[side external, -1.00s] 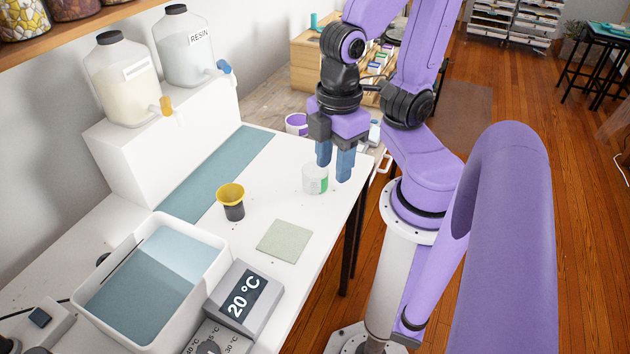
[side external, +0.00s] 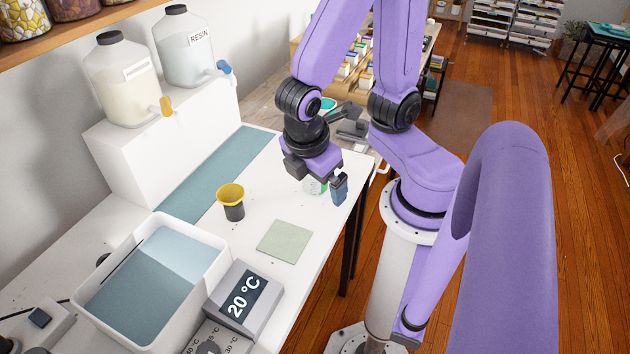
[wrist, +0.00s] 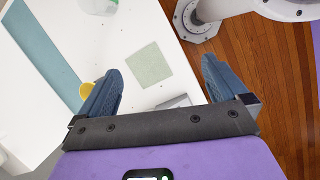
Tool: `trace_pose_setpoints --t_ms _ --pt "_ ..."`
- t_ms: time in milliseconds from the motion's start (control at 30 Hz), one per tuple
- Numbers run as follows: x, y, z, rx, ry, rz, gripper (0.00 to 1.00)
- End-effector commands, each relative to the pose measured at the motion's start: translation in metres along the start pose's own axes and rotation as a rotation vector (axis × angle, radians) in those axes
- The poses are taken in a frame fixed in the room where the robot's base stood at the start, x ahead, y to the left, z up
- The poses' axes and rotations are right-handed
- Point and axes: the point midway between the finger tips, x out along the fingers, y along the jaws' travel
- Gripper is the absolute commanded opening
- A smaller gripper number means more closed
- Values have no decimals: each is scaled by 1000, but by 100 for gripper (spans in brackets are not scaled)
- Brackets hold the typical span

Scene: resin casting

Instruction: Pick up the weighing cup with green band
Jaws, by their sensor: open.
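The weighing cup with green band (side external: 314,187) is a small whitish cup on the white table near its right edge. My gripper hides most of it in the side view; a bit of white and green shows. A pale cup at the top edge of the wrist view (wrist: 97,5) appears to be the same one, cut off by the frame. My gripper (wrist: 162,68) is open with nothing between its blue fingers. In the side view one finger (side external: 339,189) shows just right of the cup; whether it touches cannot be told.
A water bath (side external: 216,262), a 20 °C display (side external: 243,296) and resin jugs (side external: 187,48) stand at left. The table between cup and mat is clear.

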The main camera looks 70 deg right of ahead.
Motion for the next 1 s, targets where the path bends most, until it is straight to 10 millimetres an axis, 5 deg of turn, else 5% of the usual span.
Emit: trace_pose_setpoints --t_ms 600,1000 --pt "94 33 -33 -354 -630 244 100" --pt "126 43 -33 -504 -836 325 100"
